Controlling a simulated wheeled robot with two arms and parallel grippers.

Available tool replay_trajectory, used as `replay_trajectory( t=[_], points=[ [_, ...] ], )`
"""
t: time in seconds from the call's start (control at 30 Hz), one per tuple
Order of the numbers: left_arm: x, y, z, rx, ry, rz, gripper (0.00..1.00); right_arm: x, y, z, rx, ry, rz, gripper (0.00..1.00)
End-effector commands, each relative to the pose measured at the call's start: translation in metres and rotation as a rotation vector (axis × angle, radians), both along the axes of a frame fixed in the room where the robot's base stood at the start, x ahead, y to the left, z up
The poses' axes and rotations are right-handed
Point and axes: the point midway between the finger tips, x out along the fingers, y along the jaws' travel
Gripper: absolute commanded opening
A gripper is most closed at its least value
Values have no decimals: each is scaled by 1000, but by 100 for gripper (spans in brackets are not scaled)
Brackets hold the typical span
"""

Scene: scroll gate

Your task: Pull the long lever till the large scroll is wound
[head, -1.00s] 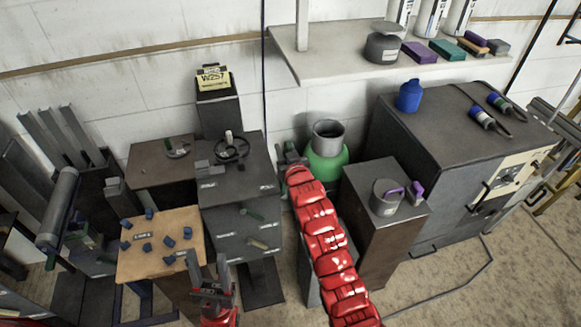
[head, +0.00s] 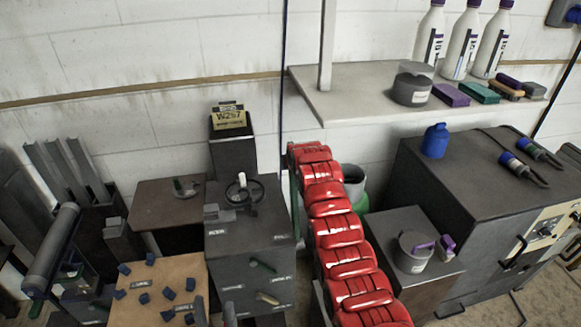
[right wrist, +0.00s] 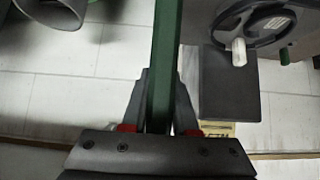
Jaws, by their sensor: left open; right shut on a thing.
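The long lever shows as a green bar (right wrist: 166,50) running up the right wrist view. My right gripper (right wrist: 160,108) is shut on it, one finger on each side. In the head view my red right arm reaches up, and a thin green strip (head: 294,195) beside it looks like the lever. That arm hides much of it. My left gripper (head: 214,312) is open and empty at the bottom edge, with only its fingertips in view. A dark grey roller (head: 50,250) stands tilted at the far left. I cannot tell whether it is the large scroll.
A grey cabinet (head: 250,245) with a small handwheel (head: 244,194) stands left of my right arm. A brown table (head: 158,290) with several blue pieces is beside it. A grey pedestal (head: 430,285) and a large dark cabinet (head: 480,190) are on the right.

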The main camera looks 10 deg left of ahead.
Motion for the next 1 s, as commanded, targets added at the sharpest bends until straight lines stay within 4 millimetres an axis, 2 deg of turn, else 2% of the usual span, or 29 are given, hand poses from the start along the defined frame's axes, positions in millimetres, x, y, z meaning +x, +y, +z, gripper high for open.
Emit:
replay_trajectory(
  t=[0.53, 0.57, 0.7, 1.0],
  points=[
    [0, 0, -2, 0, 0, 0, 50, 0, 0, -2, -6, 16, -1, 0],
    [0, 0, -2, 0, 0, 0, 50, 0, 0, -2, -6, 16, -1, 31],
    [0, 0, -2, 0, 0, 0, 50, 0, 0, -3, -6, 16, -1, 56],
    [0, 0, -2, 0, 0, 0, 50, 0, 0, -3, -6, 17, -1, 57]
  ],
)
